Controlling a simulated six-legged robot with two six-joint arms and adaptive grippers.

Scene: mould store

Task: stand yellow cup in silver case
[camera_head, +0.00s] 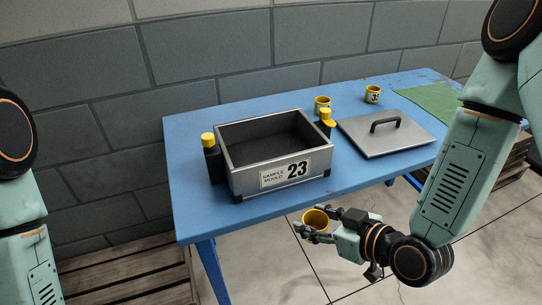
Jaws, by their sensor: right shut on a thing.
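The silver case (242,184) stands open on the blue table, with a label reading "SAMPLE MOULD 23" on its front. Its inside is dark and looks empty. My right gripper (311,231) is shut on a yellow cup (316,218). It holds the cup in front of the table's near edge, over the floor in the picture and apart from the case. My left gripper is out of view; only part of that arm shows.
Black posts with yellow tops stand at the case's left (208,140) and right (327,116) sides. A grey lid (370,140) with a black handle lies right of the case. A green cloth (432,100) lies at the right end of the blue table (190,220).

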